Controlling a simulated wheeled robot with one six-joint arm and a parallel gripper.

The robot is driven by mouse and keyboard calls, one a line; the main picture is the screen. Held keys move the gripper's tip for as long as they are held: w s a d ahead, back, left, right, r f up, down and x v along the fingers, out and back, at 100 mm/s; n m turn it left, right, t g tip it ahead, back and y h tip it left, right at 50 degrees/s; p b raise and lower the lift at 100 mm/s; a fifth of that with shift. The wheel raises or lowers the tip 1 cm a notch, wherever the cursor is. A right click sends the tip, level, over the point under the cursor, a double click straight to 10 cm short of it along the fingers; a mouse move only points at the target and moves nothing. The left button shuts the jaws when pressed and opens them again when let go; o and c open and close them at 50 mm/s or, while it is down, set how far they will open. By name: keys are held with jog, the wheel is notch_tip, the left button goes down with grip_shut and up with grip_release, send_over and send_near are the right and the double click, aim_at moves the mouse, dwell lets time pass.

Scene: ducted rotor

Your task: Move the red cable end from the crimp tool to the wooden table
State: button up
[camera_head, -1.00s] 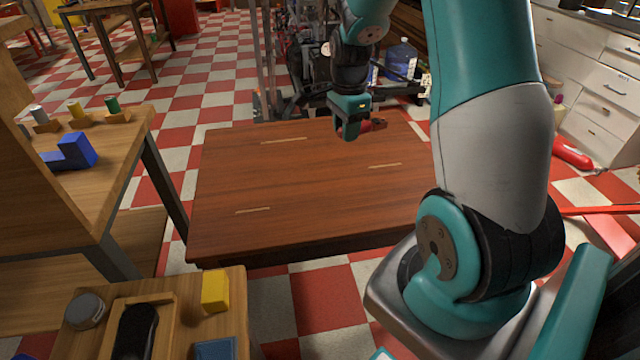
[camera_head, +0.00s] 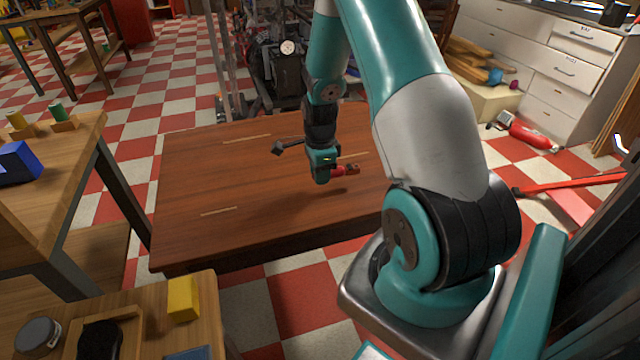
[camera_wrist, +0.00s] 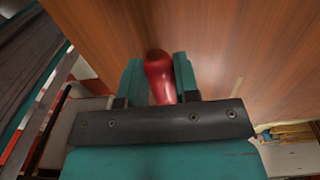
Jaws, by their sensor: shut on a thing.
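The red cable end (camera_head: 345,170) is in my gripper (camera_head: 323,180), sticking out to the right of the fingers in the head view. In the wrist view the red cable end (camera_wrist: 160,78) sits between the two teal fingers of my gripper (camera_wrist: 160,82), which are shut on it. The wooden table (camera_head: 240,190) is the low reddish-brown one, and my gripper is over its right part. It also fills the top of the wrist view (camera_wrist: 230,45). The cable end seems a little above the tabletop; I cannot tell the exact gap. I cannot make out the crimp tool.
Pale strips (camera_head: 219,211) lie on the tabletop, which is otherwise largely clear. A lighter bench with a blue block (camera_head: 20,163) stands at the left. A small bench with a yellow block (camera_head: 183,297) is in front. A red fire extinguisher (camera_head: 532,134) lies at the right.

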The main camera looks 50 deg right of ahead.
aim_at(320, 192)
jog(key=shift+f, duration=1.9)
jog(key=shift+f, duration=0.1)
jog(key=shift+f, duration=0.1)
jog(key=o, duration=0.9)
jog(key=shift+o, duration=0.2)
